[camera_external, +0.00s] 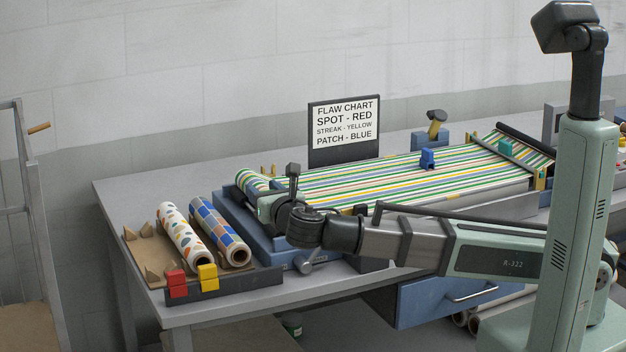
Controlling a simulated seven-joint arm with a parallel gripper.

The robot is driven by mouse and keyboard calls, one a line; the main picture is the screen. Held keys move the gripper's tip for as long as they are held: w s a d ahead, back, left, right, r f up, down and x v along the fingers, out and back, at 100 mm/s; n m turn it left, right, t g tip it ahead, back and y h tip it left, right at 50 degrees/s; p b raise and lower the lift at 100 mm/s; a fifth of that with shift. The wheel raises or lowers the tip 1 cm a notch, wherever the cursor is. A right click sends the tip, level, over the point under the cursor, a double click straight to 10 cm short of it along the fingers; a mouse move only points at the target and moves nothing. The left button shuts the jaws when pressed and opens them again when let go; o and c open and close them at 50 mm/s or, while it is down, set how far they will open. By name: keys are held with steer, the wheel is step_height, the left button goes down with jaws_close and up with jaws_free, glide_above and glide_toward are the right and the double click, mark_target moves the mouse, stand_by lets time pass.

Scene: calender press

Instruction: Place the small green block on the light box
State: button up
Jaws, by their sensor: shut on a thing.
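A small teal-green block (506,147) sits on the right end of the striped sheet, far from my gripper. I cannot tell whether it is the task's block. My gripper (268,207) is at the left end of the striped sheet, beside the roller. Its fingertips are largely hidden by my own wrist. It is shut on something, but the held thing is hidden. I cannot make out with certainty which surface is the light box. The striped sheet (390,183) lies across the long machine bed.
A patterned roll (183,235) and a checkered roll (219,234) lie at the left, behind red (177,283) and yellow (208,277) blocks. A blue block (427,158) is on the sheet. The flaw chart (344,130) stands behind. The table's left back corner (125,190) is clear.

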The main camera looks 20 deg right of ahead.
step_height(320, 180, up, 7)
steer(key=w+d+m+g+h, duration=0.1)
steer(key=w+d+m+h, duration=0.3)
steer(key=w+d, duration=0.55)
steer(key=w+d+m+g+h, duration=0.15)
steer(key=w+d+h, duration=0.4)
steer(key=d, duration=0.65)
steer(key=m+g+h, duration=0.7)
steer(key=m+g, duration=0.1)
steer(key=g, duration=0.1)
glide_above(410, 184)
steer(key=w+d, duration=0.4)
step_height(410, 184, down, 4)
steer(key=shift+t, duration=0.25)
steer(key=shift+a+f, duration=0.1)
steer(key=shift+f, duration=5.45)
steer(key=shift+f, duration=0.2)
steer(key=o, duration=1.1)
